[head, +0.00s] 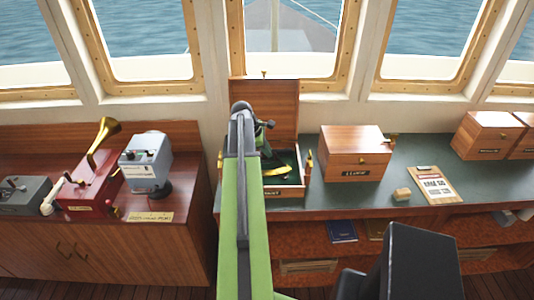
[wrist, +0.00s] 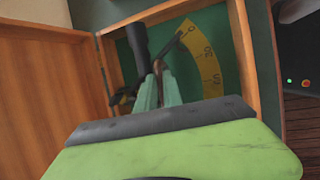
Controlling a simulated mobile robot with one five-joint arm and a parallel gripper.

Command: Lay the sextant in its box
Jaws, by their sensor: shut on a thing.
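The sextant has a yellow graduated arc (head: 273,171) and dark frame parts. It is in or just over the open wooden box (head: 299,189), whose lid (head: 268,100) stands up at the back. In the wrist view the sextant (wrist: 208,55) appears inside the box walls (wrist: 241,50), above the green lining. My gripper (wrist: 160,78) is shut on a thin part of the sextant, beside its dark tube. Whether the sextant touches the box floor, I cannot tell. In the head view my arm hides the left of the box and most of the gripper.
A second wooden box (head: 352,150), shut, stands to the right on the green counter (head: 315,200), with a clipboard (head: 433,185) and a small tan block (head: 402,194) beyond. A red cabinet with a brass horn (head: 104,140) and a grey device (head: 146,158) stand left.

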